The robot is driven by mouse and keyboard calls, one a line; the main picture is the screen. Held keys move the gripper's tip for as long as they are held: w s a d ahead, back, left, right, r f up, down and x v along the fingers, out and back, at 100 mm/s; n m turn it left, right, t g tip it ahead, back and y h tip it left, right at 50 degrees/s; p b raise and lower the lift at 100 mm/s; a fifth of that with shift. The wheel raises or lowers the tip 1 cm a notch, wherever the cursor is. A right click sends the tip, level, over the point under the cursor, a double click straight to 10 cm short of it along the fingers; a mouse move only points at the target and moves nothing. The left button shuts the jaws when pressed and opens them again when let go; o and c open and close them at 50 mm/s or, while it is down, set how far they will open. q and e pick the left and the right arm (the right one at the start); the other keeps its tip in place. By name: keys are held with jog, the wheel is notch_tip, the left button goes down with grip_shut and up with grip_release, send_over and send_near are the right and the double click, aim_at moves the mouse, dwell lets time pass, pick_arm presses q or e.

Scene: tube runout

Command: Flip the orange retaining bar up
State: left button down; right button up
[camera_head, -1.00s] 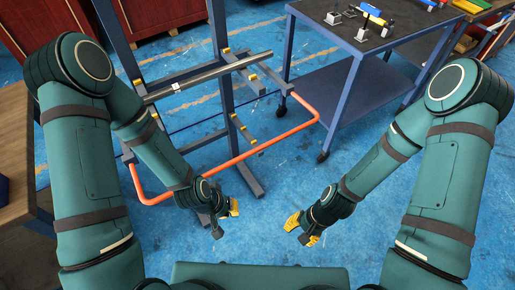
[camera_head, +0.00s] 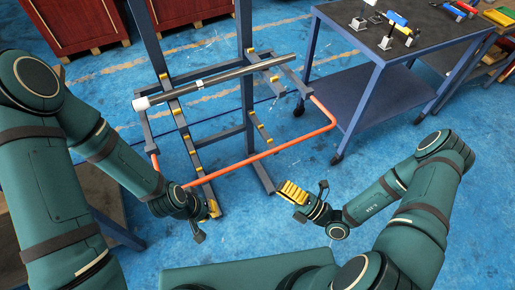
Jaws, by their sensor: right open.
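The orange retaining bar (camera_head: 258,158) is a U-shaped bar hanging low across the front of the blue rack (camera_head: 247,85). A dark tube (camera_head: 225,76) with a white end lies on the rack's arms above and behind it. My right gripper (camera_head: 292,192) has yellow finger pads and is open and empty, in front of and below the bar's right half, apart from it in the picture. My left gripper (camera_head: 209,210) is near the bar's left end; its arm covers part of that end. Its fingers are mostly hidden, so I cannot tell whether it touches the bar.
A blue cart (camera_head: 375,90) with tools on its dark top stands right of the rack. Red cabinets (camera_head: 72,25) stand at the back left. A wooden table (camera_head: 95,185) is partly hidden behind my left arm. The blue floor between my grippers is clear.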

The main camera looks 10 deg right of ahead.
jog(key=w+a+r+m+t, duration=0.1)
jog(key=w+a, duration=0.1)
jog(key=w, duration=0.1)
jog(key=w+a+r+m+t+h, duration=0.1)
jog(key=w+a+r, duration=0.1)
jog(key=w, duration=0.2)
jog(key=w+a+r+m+h, duration=0.1)
jog(key=w+a, duration=0.1)
jog(key=w, duration=0.2)
jog(key=shift+a+r+t, duration=0.15)
jog(key=shift+r+t, duration=0.05)
jog(key=shift+t, duration=0.2)
